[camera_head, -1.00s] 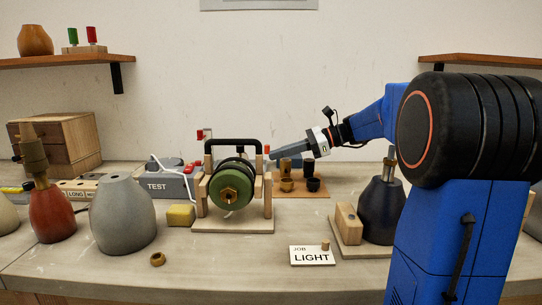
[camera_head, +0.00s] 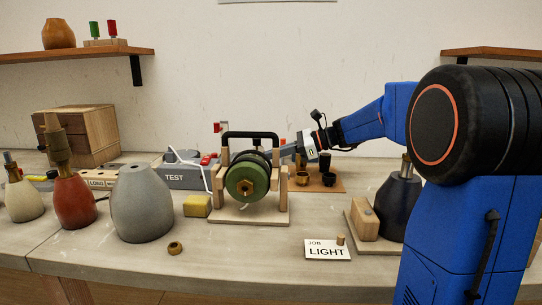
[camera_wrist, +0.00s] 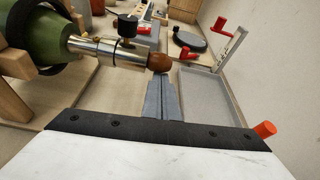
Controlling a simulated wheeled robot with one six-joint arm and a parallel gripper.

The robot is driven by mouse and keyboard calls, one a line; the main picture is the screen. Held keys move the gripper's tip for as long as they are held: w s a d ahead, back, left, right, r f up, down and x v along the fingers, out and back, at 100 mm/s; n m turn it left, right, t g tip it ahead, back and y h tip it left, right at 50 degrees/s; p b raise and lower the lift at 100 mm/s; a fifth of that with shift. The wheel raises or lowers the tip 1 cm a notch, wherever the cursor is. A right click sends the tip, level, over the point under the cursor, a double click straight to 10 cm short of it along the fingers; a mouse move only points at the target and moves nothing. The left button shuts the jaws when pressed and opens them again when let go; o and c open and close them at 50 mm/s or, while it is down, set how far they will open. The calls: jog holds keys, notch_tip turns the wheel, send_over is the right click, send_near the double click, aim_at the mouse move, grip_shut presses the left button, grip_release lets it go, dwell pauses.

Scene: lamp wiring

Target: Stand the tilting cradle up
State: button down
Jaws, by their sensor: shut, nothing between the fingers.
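The cradle (camera_head: 279,187) is a pale wooden frame with a black handle bar, standing on a wooden base. It holds a green lamp body (camera_head: 241,180), whose round end with a brass nut faces the head camera. In the wrist view the green body (camera_wrist: 40,40) lies on its side, and its metal neck with a brown rounded tip (camera_wrist: 160,62) points right. My gripper (camera_head: 279,153) is shut and empty at the cradle's right upper side. In the wrist view my shut fingertips (camera_wrist: 160,82) are close to the brown tip; whether they touch it I cannot tell.
A grey TEST box (camera_head: 178,178) and a yellow block (camera_head: 197,206) are left of the cradle. Small dark cups (camera_head: 325,164) stand right on a wooden board. A JOB LIGHT card (camera_head: 327,250) and a dark blue lamp body (camera_head: 398,208) are front right.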

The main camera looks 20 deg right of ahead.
jog(key=shift+r, duration=0.15)
jog(key=shift+s+a+r+n+t, duration=0.6)
jog(key=shift+s+r+n+t, duration=0.75)
jog(key=shift+r, duration=2.55)
jog(key=shift+s+a+r+n+t, duration=0.6)
jog(key=shift+s+r+n, duration=0.85)
jog(key=shift+r+n, duration=1.75)
jog(key=shift+s+a+r+n+t+y, duration=0.1)
jog(key=shift+s+a+r+n+t, duration=0.25)
jog(key=shift+s+a+r+n, duration=1.05)
jog(key=shift+s+a+r+m+t+y, duration=0.1)
jog(key=shift+s+r+t, duration=0.5)
jog(key=shift+s, duration=1.7)
jog(key=shift+s+a+r+n+t+y, duration=0.1)
jog(key=shift+s+a+r+n, duration=0.65)
jog(key=shift+s+r, duration=0.85)
jog(key=shift+s+f, duration=0.25)
jog(key=shift+s, duration=0.1)
